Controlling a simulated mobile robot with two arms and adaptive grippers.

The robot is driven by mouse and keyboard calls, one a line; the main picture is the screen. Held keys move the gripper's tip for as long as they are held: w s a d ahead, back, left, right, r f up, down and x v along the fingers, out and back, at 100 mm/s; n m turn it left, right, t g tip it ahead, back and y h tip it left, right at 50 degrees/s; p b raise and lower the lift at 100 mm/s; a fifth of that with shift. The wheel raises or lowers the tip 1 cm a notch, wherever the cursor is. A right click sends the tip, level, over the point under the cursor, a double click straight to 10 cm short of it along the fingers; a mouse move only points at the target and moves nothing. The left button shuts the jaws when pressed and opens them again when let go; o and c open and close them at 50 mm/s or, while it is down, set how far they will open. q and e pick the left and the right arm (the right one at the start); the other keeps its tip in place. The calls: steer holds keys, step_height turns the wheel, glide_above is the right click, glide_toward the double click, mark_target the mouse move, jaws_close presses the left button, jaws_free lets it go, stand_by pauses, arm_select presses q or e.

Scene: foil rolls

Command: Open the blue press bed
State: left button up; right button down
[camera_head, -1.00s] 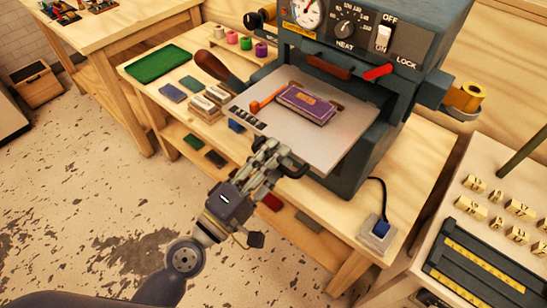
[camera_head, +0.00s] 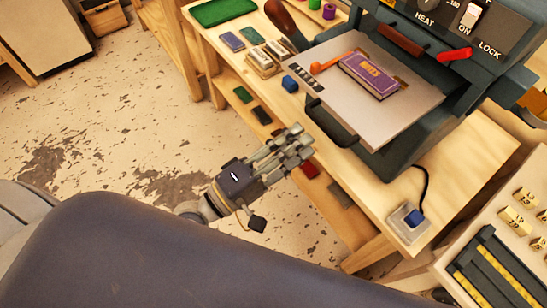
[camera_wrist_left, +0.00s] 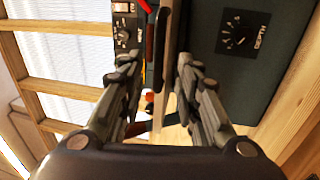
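The dark blue press (camera_head: 480,80) stands on the wooden bench. Its flat grey bed (camera_head: 410,120) sticks out of the front, with a purple book-like piece (camera_head: 370,76) on it. A dark handle (camera_head: 331,126) is on the bed's near edge. My left gripper (camera_head: 300,146) is just left of and below the handle, apart from it, with nothing held. In the left wrist view its two fingers (camera_wrist_left: 158,68) are spread, with the bed seen edge-on beyond the gap. My right gripper is not in view.
A red lever (camera_head: 455,54) is on the press front. Stamps (camera_head: 265,60) and a blue block (camera_head: 290,83) lie left of the bed. A corded blue switch (camera_head: 412,217) sits at the bench's right corner. Floor in front is clear.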

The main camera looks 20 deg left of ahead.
arm_select(q)
steer(key=shift+v, duration=2.5)
steer(key=w+a+f+m+g+y, duration=0.1)
steer(key=w+a+f+m+y, duration=0.15)
steer(key=f, duration=0.75)
steer(key=w+a+f+m+g+y, duration=0.1)
steer(key=a+f+m+g+y, duration=0.2)
steer(key=f, duration=0.8)
steer(key=w+a+f+m+y, duration=0.15)
steer(key=a+f, duration=0.25)
steer(key=f, duration=0.6)
steer(key=s+a+f+m+g+y, duration=0.1)
steer(key=a+f, duration=0.1)
steer(key=f, duration=0.3)
steer(key=s+a+f+m+g+y, duration=0.1)
steer(key=s+a+f, duration=0.1)
steer(key=f, duration=0.4)
steer(key=s+a+f+m+g+y, duration=0.2)
steer(key=s+f+g, duration=0.3)
steer(key=s+f, duration=0.8)
steer(key=s+d+f+m+g, duration=0.2)
steer(key=s+f+g, duration=0.2)
steer(key=s, duration=1)
step_height(320, 180, down, 3)
steer(key=shift+s+y, duration=0.35)
steer(key=shift+y, duration=0.05)
steer(key=shift+d, duration=0.1)
